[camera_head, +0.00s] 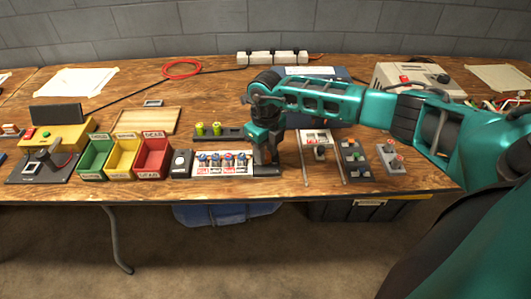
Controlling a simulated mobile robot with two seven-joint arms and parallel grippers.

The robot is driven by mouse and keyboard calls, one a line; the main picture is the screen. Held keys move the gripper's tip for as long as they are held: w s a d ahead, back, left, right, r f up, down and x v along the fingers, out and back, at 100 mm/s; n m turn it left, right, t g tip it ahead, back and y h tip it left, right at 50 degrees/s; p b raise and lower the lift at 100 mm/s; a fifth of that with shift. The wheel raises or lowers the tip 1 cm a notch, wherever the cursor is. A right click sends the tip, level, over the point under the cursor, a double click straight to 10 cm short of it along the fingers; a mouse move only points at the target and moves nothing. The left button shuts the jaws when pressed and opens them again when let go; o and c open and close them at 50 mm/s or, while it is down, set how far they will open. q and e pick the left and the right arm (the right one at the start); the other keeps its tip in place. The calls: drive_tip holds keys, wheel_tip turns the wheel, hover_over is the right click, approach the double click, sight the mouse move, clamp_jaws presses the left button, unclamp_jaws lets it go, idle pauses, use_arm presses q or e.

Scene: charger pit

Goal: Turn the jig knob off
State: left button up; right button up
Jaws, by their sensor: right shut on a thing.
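My right arm comes in from the right, and my right gripper (266,158) points down at the right end of a white jig panel (222,171) near the table's front edge. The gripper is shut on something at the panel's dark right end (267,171). I take this to be the jig knob, but the fingers hide it and its setting cannot be told. Several blue and red cells or fittings stand in a row on the panel. A dark box with a white round face (181,162) sits at the panel's left. My left gripper is not in view.
Green (95,156), yellow (123,157) and red (152,158) bins stand left of the jig. A dark rack with two green cells (208,129) is behind it. Small switch units (355,160) lie to the right. A wooden board (145,121) lies behind the bins.

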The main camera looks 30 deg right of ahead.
drive_tip(key=n+b, duration=0.1)
drive_tip(key=n, duration=0.1)
drive_tip(key=shift+w+n, duration=0.1)
drive_tip(key=shift+n, duration=0.3)
drive_tip(key=shift+n+b, duration=0.3)
drive_tip(key=shift+n, duration=0.6)
drive_tip(key=shift+n+b, duration=0.35)
drive_tip(key=shift+n, duration=0.55)
drive_tip(key=shift+n+b, duration=0.4)
drive_tip(key=shift+n, duration=0.8)
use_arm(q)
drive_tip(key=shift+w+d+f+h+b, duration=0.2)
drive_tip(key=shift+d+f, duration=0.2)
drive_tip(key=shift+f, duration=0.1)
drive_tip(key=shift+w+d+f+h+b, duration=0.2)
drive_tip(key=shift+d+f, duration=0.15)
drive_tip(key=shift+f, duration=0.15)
use_arm(e)
drive_tip(key=shift+n, duration=1.3)
drive_tip(key=shift+r, duration=0.1)
drive_tip(key=o, duration=1)
drive_tip(key=shift+o, duration=0.2)
